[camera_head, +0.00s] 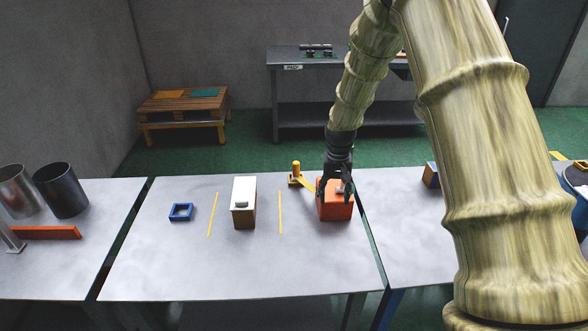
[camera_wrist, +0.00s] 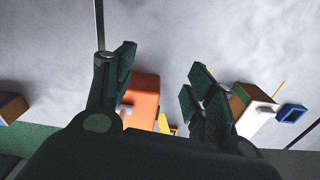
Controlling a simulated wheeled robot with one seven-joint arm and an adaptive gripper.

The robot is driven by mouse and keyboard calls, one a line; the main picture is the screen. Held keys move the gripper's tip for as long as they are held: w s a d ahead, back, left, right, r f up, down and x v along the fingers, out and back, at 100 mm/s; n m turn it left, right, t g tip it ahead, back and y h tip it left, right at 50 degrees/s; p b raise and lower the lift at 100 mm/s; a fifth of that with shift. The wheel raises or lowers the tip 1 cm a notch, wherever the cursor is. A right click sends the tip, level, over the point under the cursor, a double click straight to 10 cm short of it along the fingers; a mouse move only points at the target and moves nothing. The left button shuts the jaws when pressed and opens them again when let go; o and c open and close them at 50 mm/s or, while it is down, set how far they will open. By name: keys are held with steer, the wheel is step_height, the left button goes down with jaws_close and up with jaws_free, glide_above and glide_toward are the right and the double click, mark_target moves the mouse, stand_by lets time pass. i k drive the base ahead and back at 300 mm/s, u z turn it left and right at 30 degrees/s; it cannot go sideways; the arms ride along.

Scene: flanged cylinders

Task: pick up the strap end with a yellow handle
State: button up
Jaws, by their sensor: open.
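A yellow-orange upright post (camera_head: 296,168) stands on a small yellow base on the middle table. A flat yellow strip (camera_head: 307,186) runs from it toward an orange box (camera_head: 336,211). Which part is the strap end is too small to tell. My gripper (camera_head: 337,196) points down at the orange box, its fingers overlapping the box's top in the head view. In the wrist view my gripper (camera_wrist: 161,62) has its fingers spread, with the orange box (camera_wrist: 145,92) and a yellow piece (camera_wrist: 164,124) showing between them. Nothing is held. A small grey-white piece (camera_wrist: 125,110) shows against the box.
A white-topped brown box (camera_head: 244,208) stands left, between two yellow lines, with a blue frame (camera_head: 181,212) farther left. Metal cylinders (camera_head: 62,190) and an orange bar (camera_head: 48,232) are on the left table. The middle table's front (camera_head: 240,270) is clear.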

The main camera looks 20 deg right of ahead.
mark_target(296, 164)
steer(key=i, duration=1.25)
